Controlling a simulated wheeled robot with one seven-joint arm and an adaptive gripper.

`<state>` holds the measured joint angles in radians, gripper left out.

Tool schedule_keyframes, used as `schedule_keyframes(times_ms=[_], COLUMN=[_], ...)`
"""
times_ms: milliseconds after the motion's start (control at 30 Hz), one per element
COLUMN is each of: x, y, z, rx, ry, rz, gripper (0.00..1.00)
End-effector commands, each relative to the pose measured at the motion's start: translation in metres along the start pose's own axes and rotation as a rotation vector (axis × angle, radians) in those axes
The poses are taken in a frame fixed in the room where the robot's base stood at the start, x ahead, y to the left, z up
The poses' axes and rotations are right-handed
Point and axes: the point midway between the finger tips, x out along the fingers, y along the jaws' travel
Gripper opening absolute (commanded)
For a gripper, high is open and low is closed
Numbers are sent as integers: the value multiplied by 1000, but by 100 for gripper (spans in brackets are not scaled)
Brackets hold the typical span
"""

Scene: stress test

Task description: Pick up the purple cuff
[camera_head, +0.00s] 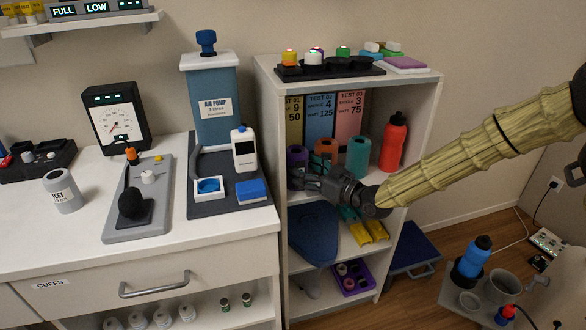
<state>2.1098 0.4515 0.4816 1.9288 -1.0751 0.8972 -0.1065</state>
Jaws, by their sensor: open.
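The purple cuff (297,156) stands rolled up on the upper shelf of the white cabinet, at the left end of a row of cuffs. Its lower part is partly hidden by my gripper. My gripper (298,178) is dark grey and reaches in from the right, with its fingertips at the lower front of the purple cuff. The gripper is open. Whether its fingers touch the cuff or lie around it cannot be told from this view.
An orange cuff (325,150), a teal cuff (358,158) and a red bottle (393,142) stand to the right on the same shelf. Test cards (320,115) stand behind. The cabinet's left wall (272,130) is close to the purple cuff. Yellow items (368,233) lie below.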

Motion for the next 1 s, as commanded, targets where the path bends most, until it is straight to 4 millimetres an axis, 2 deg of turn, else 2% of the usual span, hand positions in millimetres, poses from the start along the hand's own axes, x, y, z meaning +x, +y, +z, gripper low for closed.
schedule_keyframes(times_ms=[100,333,533,833,1000], x=[6,4,4,4,2], y=[-1,1,1,0,0], z=[0,0,0,-1,-12], rx=[1,1,1,0,-1], ry=[1,0,0,0,1], rz=[4,10,11,9,6], gripper=[69,69,36,36,36])
